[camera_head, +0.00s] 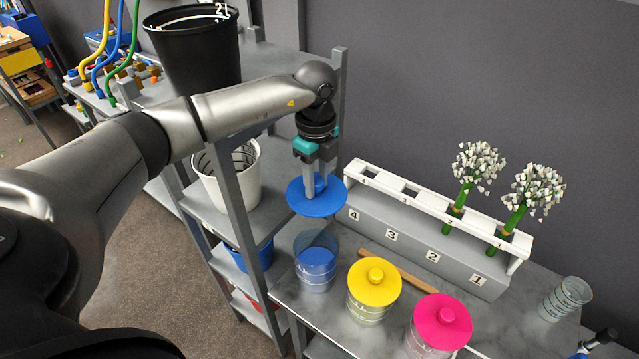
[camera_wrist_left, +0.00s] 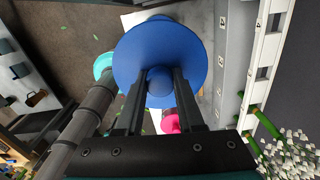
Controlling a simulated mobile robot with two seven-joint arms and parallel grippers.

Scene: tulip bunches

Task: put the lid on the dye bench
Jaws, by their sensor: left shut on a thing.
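My left gripper (camera_head: 321,190) is shut on the knob of the blue lid (camera_head: 316,203). The lid also fills the middle of the left wrist view (camera_wrist_left: 160,50), with its knob between the fingers. The lid is held level above an open clear jar (camera_head: 317,262) with blue dye, apart from its rim. The jar stands on the grey dye bench (camera_head: 400,245). Beside it are a jar with a yellow lid (camera_head: 374,283) and a jar with a magenta lid (camera_head: 441,322). My right gripper is not in view.
A white numbered rack (camera_head: 420,215) with two white flower bunches (camera_head: 480,163) stands behind the jars. A wooden stick (camera_head: 398,270) lies between jars and rack. An empty glass beaker (camera_head: 565,298) stands at the right. A shelf with a black bucket (camera_head: 195,50) and white bucket (camera_head: 228,180) is at the left.

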